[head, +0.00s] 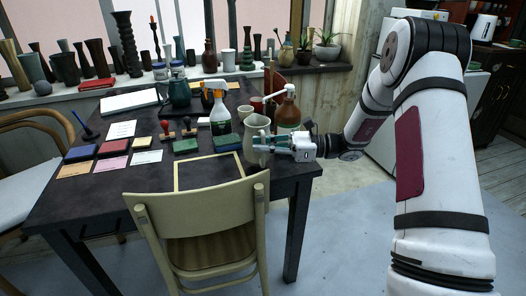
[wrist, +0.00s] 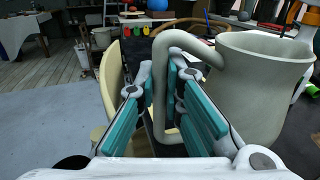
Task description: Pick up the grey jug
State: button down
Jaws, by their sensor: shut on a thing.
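The grey jug (head: 256,138) stands upright near the right edge of the dark table (head: 130,188). In the wrist view the jug (wrist: 262,88) fills the right side, with its handle on the left. My gripper (head: 258,146) is at the jug's right side in the head view. In the wrist view my gripper (wrist: 170,108) has its teal fingers on either side of the jug's handle, shut on it. Whether the jug's base touches the table is hard to tell.
A brown bottle with a white pump (head: 288,110) stands close behind the jug. A spray bottle (head: 219,112) and a green box (head: 228,142) are to its left. A pale chair (head: 205,205) stands at the table's front edge.

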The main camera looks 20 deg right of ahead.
jog(key=p+v, duration=0.1)
jog(key=v, duration=1.7)
jog(key=shift+r+p, duration=0.2)
jog(key=shift+p, duration=0.1)
jog(key=shift+s, duration=0.1)
